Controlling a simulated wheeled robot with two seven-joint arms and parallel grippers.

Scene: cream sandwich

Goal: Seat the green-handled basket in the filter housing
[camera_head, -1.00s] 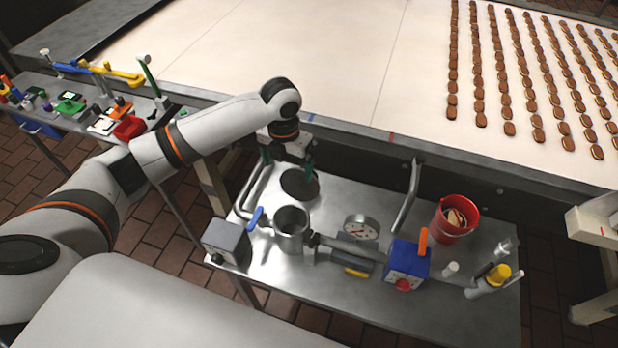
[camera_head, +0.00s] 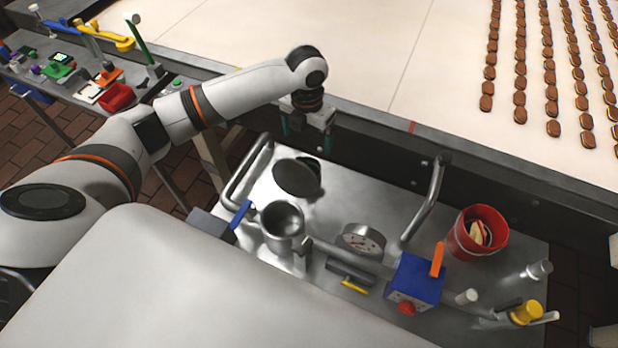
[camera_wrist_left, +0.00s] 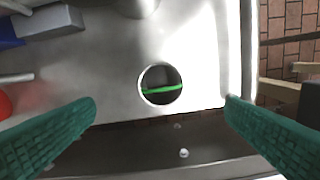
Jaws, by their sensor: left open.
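The green-handled basket (camera_wrist_left: 161,98) shows in the left wrist view as a round metal rim with a dark inside and a green bar across it. In the head view it appears as a grey round shape (camera_head: 296,178) near the back of the metal table, with a little dark green at its far side. The filter housing (camera_head: 283,219) looks to be the open metal cylinder in front of it; part of it shows at the wrist view's top edge (camera_wrist_left: 138,7). My left gripper (camera_head: 306,140) is open and empty above the basket, its green fingers wide apart. My right gripper is not in view.
A blue-handled valve (camera_head: 241,214), a gauge (camera_head: 362,240) and a blue box (camera_head: 416,279) stand around the housing. A bent metal rail (camera_head: 428,202) rises right of the basket. A red bucket (camera_head: 477,233) is at the right. The conveyor (camera_head: 370,60) runs behind.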

